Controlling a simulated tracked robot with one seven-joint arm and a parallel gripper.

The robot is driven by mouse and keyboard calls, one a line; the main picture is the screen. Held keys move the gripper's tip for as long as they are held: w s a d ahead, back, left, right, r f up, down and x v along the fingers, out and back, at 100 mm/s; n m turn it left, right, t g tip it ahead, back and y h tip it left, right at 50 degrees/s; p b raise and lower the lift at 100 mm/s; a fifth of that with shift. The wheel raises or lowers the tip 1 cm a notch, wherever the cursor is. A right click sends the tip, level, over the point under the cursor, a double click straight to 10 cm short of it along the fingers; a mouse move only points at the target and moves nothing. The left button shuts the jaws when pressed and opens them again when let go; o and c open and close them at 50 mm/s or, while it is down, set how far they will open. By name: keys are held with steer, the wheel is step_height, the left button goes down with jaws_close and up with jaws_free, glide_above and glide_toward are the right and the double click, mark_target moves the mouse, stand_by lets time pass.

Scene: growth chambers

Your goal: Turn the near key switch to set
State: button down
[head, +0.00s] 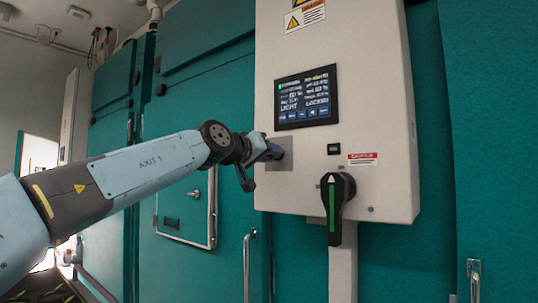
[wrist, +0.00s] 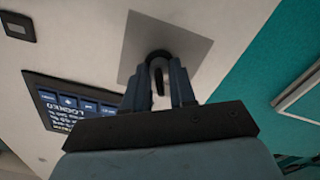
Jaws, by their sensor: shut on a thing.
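The near key switch has a grey square plate (head: 287,163) on the front of the white control box, below the screen. The plate also shows in the wrist view (wrist: 138,38). A dark key with a rounded bow (wrist: 158,58) stands out from the plate. My gripper (wrist: 160,84) is shut on the key, with one finger on each side of it. In the head view my gripper (head: 272,151) reaches the plate from the left and hides the key. The key's set marking cannot be made out.
A black rotary handle with a green stripe (head: 336,207) sticks out at the box's lower right. A small black display (head: 334,149) is above it. Teal chamber doors (head: 205,95) stand behind my arm.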

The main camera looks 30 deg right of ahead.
steer(key=shift+m, duration=0.3)
steer(key=m, duration=0.5)
steer(key=shift+m, duration=0.3)
steer(key=m, duration=0.5)
steer(key=shift+f, duration=0.1)
steer(key=shift+m, duration=0.4)
steer(key=c, duration=1.3)
jaws_free()
steer(key=shift+o, duration=0.2)
